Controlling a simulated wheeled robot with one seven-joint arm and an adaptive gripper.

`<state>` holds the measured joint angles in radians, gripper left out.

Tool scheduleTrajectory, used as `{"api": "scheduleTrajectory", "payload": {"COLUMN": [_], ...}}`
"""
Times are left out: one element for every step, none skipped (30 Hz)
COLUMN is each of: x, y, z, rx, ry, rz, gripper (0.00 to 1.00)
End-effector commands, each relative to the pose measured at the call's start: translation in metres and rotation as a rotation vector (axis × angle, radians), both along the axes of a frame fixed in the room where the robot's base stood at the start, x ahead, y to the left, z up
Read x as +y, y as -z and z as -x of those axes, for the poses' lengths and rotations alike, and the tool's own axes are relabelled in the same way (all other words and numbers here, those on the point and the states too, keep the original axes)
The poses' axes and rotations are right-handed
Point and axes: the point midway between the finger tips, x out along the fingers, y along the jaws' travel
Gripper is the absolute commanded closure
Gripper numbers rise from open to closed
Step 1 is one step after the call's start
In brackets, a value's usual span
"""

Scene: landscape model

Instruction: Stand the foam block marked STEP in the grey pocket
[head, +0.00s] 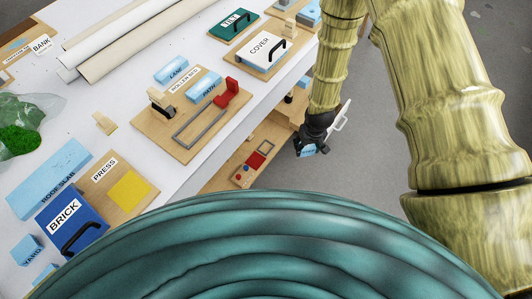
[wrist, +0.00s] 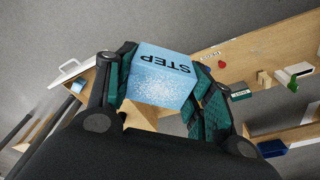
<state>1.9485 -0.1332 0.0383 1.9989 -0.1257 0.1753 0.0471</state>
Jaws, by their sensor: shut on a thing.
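The light blue foam block marked STEP (wrist: 163,75) is held between the two fingers of my gripper (wrist: 165,68) in the wrist view. Its lettering appears upside down there, and a speckled white face points toward the camera. In the head view my gripper (head: 313,143) is beyond the table's right edge, above a lower wooden shelf or the floor, and a bit of the blue block (head: 308,152) shows below it. I cannot make out a grey pocket for certain. A grey rectangular frame (head: 200,126) lies on the wooden board labelled ROLLER BED.
The white table (head: 172,187) holds the PRESS board (head: 104,199), BRICK box (head: 64,216), ROOF SLAB block (head: 47,178), COVER box (head: 262,49) and TILT box (head: 236,22). A lower wooden shelf (head: 225,180) carries a red item (head: 255,161). Grey floor is open at right.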

Motion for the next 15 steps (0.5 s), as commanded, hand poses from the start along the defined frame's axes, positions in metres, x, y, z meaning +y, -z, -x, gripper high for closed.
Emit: {"api": "scheduleTrajectory", "payload": {"x": [0.003, 0.004, 0.006, 0.007, 0.008, 0.01, 0.011, 0.012, 0.013, 0.014, 0.015, 0.016, 0.017, 0.017, 0.018], "y": [0.02, 0.025, 0.033, 0.038, 0.044, 0.051, 0.057, 0.062, 0.07, 0.075, 0.08, 0.088, 0.093, 0.098, 0.105], "z": [-0.004, -0.007, -0.01, -0.012, -0.015, -0.018, -0.021, -0.023, -0.026, -0.029, -0.031, -0.035, -0.038, -0.04, -0.043], "rx": [-0.002, -0.002, -0.002, -0.001, -0.001, -0.002, -0.002, -0.002, -0.001, -0.001, -0.002, -0.003, -0.002, -0.001, -0.002], "ry": [-0.019, -0.032, -0.049, -0.064, -0.077, -0.094, -0.107, -0.119, -0.136, -0.15, -0.163, -0.179, -0.191, -0.205, -0.221], "rz": [0.0, -0.001, -0.001, -0.001, 0.0, -0.001, -0.001, -0.002, -0.001, -0.002, -0.001, -0.002, -0.001, -0.001, -0.002], "gripper": [0.56, 0.56, 0.56, 0.56, 0.56, 0.56, 0.56, 0.56, 0.56, 0.56, 0.56, 0.56, 0.56, 0.56, 0.56]}}
